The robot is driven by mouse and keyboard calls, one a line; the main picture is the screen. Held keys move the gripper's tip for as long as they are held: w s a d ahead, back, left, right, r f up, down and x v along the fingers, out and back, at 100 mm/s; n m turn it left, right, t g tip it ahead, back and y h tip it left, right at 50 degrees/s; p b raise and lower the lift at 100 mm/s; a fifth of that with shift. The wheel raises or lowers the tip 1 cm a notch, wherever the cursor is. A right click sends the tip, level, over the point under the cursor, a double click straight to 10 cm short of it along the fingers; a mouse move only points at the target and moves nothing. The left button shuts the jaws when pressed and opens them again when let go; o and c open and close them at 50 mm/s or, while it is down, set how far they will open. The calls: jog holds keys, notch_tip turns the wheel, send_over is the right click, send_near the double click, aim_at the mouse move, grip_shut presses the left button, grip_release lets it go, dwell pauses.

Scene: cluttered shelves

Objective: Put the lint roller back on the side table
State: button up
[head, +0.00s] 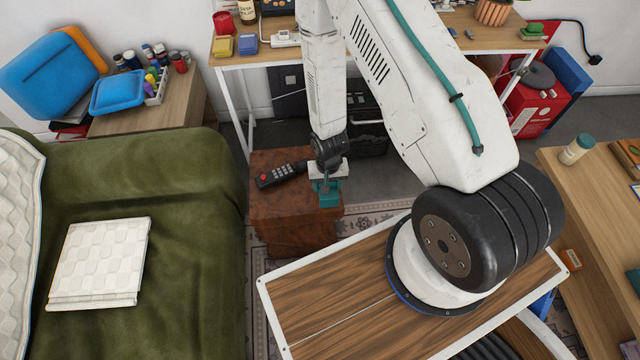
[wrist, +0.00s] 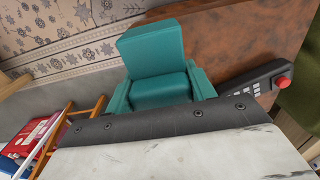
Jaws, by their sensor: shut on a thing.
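The side table (head: 285,205) is a reddish-brown block between the bed and the desk. It shows as a brown surface in the wrist view (wrist: 240,40). My gripper (head: 326,188) is low at the right edge of the table top, pointing down; whether it touches cannot be told. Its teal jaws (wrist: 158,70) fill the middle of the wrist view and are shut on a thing. The jaws hide that thing, and no lint roller can be made out anywhere else. A black remote with a red button (head: 280,174) lies on the table, left of my gripper.
The green bed (head: 185,200) with a folded white cloth (head: 100,260) stands close on the left. A cluttered desk (head: 390,47) is behind. A patterned rug (wrist: 70,35) lies on the floor beside the table. Another wooden table (head: 590,215) is at the right.

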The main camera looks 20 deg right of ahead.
jog(key=w, duration=0.1)
jog(key=w+a, duration=0.1)
jog(key=w, duration=0.1)
jog(key=shift+w+f, duration=0.15)
jog(key=shift+f, duration=1.75)
jog(key=shift+f, duration=0.15)
jog(key=o, duration=1)
jog(key=shift+o, duration=0.2)
